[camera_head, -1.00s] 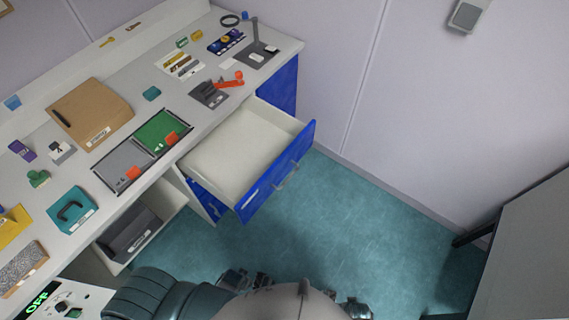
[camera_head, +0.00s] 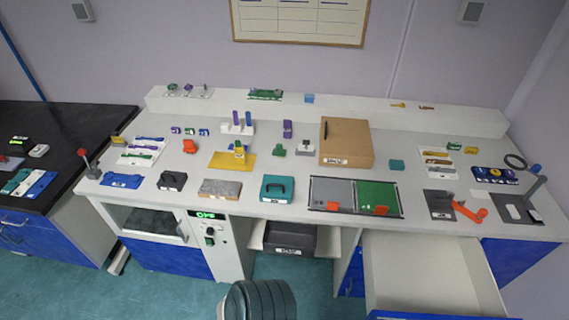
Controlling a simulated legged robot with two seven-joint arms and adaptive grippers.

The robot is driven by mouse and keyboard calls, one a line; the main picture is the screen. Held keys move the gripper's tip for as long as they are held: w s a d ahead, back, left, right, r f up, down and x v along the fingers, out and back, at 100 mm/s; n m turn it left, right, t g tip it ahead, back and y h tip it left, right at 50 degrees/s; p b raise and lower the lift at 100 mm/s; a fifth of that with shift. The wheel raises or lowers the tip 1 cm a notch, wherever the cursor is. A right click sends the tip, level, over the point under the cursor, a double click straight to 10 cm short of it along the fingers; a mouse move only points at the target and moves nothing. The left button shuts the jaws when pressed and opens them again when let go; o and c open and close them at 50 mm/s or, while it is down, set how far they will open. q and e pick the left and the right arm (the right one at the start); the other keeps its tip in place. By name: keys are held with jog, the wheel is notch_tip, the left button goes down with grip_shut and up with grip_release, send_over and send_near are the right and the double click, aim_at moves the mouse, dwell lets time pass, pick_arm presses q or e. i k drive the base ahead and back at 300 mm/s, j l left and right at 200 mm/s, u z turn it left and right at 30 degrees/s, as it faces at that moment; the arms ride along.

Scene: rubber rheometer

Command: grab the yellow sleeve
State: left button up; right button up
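I cannot tell for sure which item is the yellow sleeve. A small yellow piece (camera_head: 239,151) with a blue top stands on a flat yellow plate (camera_head: 222,161) at the middle of the bench. A yellow-orange block (camera_head: 118,140) sits at the far left of the bench. Neither of my grippers shows; only a dark ribbed part of my own body is in view at the bottom.
An open white drawer (camera_head: 415,270) juts out at the lower right. A cardboard box (camera_head: 346,141), a teal case (camera_head: 277,188) and a grey-green tray (camera_head: 355,181) crowd the bench. A control panel (camera_head: 211,225) reading OFF is at the front. A black table (camera_head: 60,125) stands left.

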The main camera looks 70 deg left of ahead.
aim_at(239, 152)
jog(key=u, duration=2.85)
